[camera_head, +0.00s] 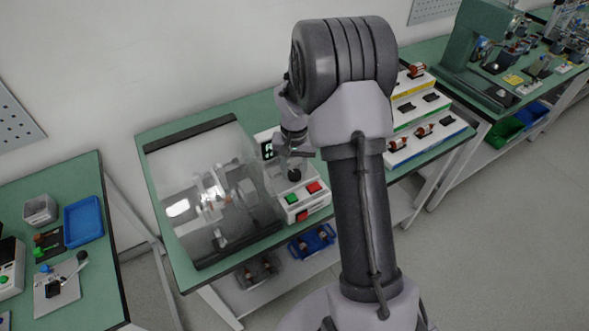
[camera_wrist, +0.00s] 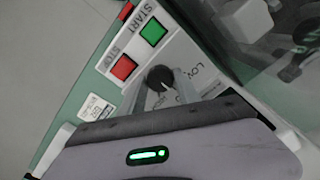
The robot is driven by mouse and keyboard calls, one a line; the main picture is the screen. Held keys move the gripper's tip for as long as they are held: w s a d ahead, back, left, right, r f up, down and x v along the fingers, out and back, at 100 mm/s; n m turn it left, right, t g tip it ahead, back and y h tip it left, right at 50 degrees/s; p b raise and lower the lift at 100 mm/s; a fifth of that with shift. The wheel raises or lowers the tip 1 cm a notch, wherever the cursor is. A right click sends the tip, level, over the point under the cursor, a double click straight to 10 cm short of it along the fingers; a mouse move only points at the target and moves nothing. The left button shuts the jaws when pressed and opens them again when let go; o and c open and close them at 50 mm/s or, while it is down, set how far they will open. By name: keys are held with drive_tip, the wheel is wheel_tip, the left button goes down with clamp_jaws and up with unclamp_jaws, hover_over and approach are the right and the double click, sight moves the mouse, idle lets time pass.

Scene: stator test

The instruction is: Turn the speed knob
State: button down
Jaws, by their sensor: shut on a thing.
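The speed knob (camera_wrist: 160,78) is a round black dial with a white pointer mark on the white control panel (camera_wrist: 190,60). In the head view the dark knob (camera_head: 294,175) shows just below my gripper (camera_head: 295,156). In the wrist view my gripper (camera_wrist: 161,84) has one finger on each side of the knob and is shut on it. The lower part of the knob's surroundings is hidden by my gripper body. Part of the lettering around the knob is covered.
Beside the knob are a green START button (camera_wrist: 152,32) and a red STOP button (camera_wrist: 123,68). A clear-covered machine (camera_head: 205,195) stands to the left on the green bench. A tiered rack (camera_head: 425,120) of small parts stands to the right.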

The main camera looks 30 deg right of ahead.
sight(295, 173)
drive_tip(key=c, duration=0.9)
unclamp_jaws()
wheel_tip(295, 173, up, 18)
drive_tip(key=p, duration=0.5)
drive_tip(key=shift+f, duration=0.25)
